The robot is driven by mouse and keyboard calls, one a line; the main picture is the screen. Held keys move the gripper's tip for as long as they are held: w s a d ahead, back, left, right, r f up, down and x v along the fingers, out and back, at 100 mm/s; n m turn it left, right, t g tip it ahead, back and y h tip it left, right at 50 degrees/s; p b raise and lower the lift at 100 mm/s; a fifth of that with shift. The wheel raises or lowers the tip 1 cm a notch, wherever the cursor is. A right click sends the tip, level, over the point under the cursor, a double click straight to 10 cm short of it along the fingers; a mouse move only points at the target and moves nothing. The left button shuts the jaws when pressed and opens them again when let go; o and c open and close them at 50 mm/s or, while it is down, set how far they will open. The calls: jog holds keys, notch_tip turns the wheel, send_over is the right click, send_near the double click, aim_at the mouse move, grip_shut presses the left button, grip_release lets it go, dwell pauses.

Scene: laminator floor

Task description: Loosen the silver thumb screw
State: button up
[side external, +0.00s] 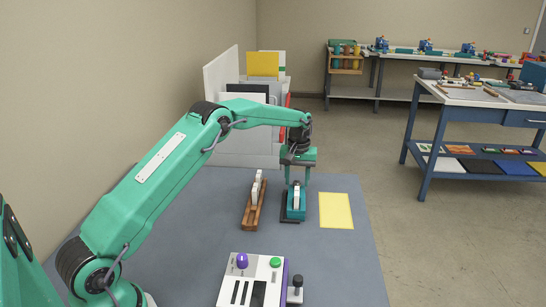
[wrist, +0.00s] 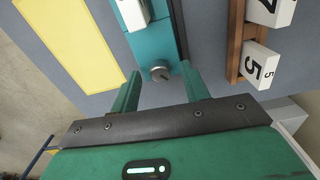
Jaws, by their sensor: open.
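The silver thumb screw (wrist: 159,74) is a small round knurled knob at the near end of a teal holder (wrist: 148,45) in the wrist view. A white piece (wrist: 133,12) sits in that holder. My gripper (wrist: 161,79) is open, its two green fingers on either side of the screw, with gaps visible at both sides. I cannot tell its height above the screw. In the side external view my gripper (side external: 298,164) points down above the far part of the teal holder (side external: 293,214). The screw is hidden there.
A wooden rack (side external: 249,217) with white numbered tiles (wrist: 256,64) stands just beside the holder. A yellow sheet (side external: 336,211) lies on the other side. A control box (side external: 252,280) with purple and green knobs is at the table's front. White panels (side external: 222,80) stand behind.

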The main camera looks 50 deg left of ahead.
jog(key=c, duration=1)
jog(key=shift+n, duration=0.3)
jog(key=n, duration=0.9)
dwell(0.4)
jog(key=o, duration=1)
